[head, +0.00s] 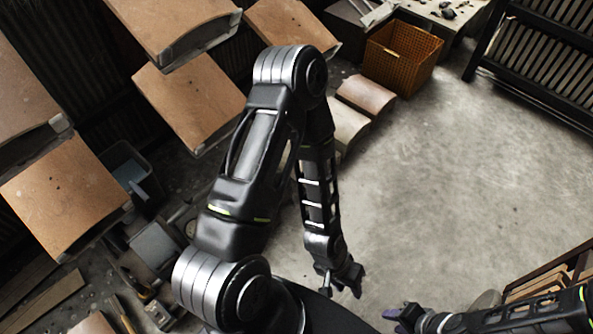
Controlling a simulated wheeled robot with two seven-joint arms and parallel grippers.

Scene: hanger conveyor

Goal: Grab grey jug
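I cannot clearly make out a grey jug in the head view. A grey, boxy object (155,243) lies among clutter at the lower left, but I cannot tell what it is. My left gripper (346,284) hangs at lower centre, over the concrete floor, with nothing visible in it. My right gripper (398,316) is at the bottom edge, right of the left one, also with nothing visible in it. Both are small and dark, so their finger opening is unclear.
Several brown panels (66,194) hang or stand at the left. A blue-grey bin (128,166) is between them. A brown wicker basket (402,58) stands at the top, near a dark slatted rack (538,60). A wooden crate (548,277) is at lower right.

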